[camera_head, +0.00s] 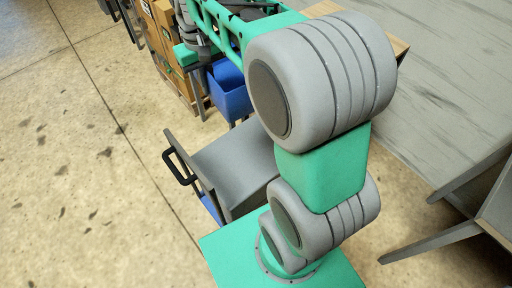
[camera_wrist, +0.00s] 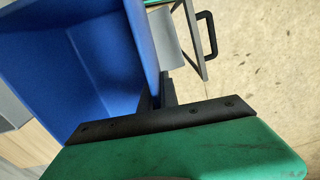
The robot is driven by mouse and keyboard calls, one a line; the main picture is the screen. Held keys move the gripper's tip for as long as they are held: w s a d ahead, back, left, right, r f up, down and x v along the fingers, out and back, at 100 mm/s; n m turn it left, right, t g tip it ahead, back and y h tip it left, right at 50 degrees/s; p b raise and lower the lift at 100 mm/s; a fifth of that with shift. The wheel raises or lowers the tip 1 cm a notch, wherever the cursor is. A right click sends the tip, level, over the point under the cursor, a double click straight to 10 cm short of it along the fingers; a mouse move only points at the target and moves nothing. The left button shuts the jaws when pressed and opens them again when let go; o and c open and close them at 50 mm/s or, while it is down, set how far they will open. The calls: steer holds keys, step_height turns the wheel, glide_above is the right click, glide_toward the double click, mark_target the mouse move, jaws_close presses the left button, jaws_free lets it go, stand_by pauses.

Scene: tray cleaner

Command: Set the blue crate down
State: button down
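The blue crate (camera_head: 230,92) shows in the head view beyond my arm, partly hidden by it. In the wrist view the open-topped crate (camera_wrist: 75,70) fills the left side, and the part of its inside that shows is empty. My gripper (camera_wrist: 158,88) has its dark fingers on either side of the crate's near wall and appears shut on it. In the head view the fingers are hidden behind my arm. I cannot tell whether the crate's bottom touches anything.
A grey cart (camera_head: 235,165) with a black handle stands in front of the crate; its handle also shows in the wrist view (camera_wrist: 209,35). Cardboard boxes (camera_head: 165,40) stand at the back. A grey table (camera_head: 445,85) is on the right. The floor at left is clear.

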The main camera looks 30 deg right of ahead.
steer(key=d+f+n+b, duration=0.3)
steer(key=f+n, duration=0.2)
steer(key=f, duration=0.5)
steer(key=d+f+n+b, duration=0.3)
steer(key=f+n+b, duration=0.1)
steer(key=f, duration=0.6)
steer(key=n+b, duration=0.5)
steer(key=n, duration=0.5)
glide_toward(239, 169)
steer(key=s+d+r, duration=0.2)
steer(key=d+r, duration=0.3)
steer(key=d, duration=0.1)
steer(key=f, duration=0.9)
steer(key=shift+w+a+f, duration=0.15)
steer(key=shift+w+f, duration=0.05)
steer(key=shift+b, duration=0.3)
steer(key=shift+f, duration=0.25)
steer(key=c, duration=1.6)
jaws_free()
steer(key=shift+r, duration=0.1)
